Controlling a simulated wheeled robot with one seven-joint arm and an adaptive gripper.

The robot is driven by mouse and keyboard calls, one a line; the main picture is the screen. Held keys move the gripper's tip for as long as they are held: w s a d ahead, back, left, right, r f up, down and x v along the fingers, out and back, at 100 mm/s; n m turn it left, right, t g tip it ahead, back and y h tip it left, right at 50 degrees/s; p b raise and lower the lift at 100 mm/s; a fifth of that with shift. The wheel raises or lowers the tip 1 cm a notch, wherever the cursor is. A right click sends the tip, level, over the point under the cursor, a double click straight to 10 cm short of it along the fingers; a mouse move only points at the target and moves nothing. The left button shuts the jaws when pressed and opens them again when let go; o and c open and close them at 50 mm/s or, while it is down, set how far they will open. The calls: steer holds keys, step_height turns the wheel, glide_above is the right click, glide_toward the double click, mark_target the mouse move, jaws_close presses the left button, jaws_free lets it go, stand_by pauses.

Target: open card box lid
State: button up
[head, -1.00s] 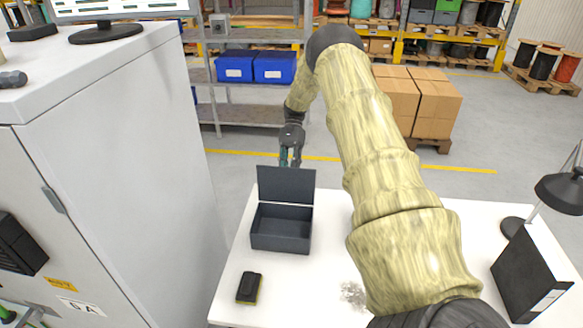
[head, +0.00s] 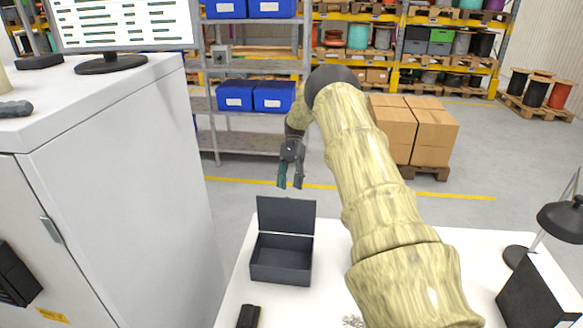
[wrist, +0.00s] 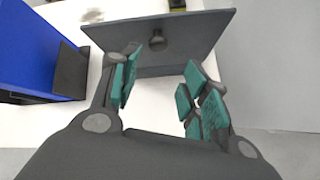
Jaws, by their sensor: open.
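The dark grey card box (head: 281,262) stands on the white table with its lid (head: 286,217) raised upright along the back edge. The inside of the box shows empty in the head view. My gripper (head: 290,180) is open and empty, above and behind the raised lid. In the wrist view my gripper (wrist: 157,95) has its teal-padded fingers spread apart. There the lid (wrist: 190,35) fills the top, with a round dark knob (wrist: 157,41) on its outer face, beyond the fingertips. I see no contact between the fingers and the lid.
On the white table (head: 325,255) are a dark block (head: 249,316) at the front, a black binder (head: 541,290) and a desk lamp (head: 563,217) at the right. A white cabinet (head: 130,165) stands at the left. Shelves with blue bins (head: 273,97) are behind.

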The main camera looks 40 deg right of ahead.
steer(key=v, duration=0.6)
steer(key=shift+r, duration=0.25)
steer(key=shift+d, duration=0.1)
stand_by(0.3)
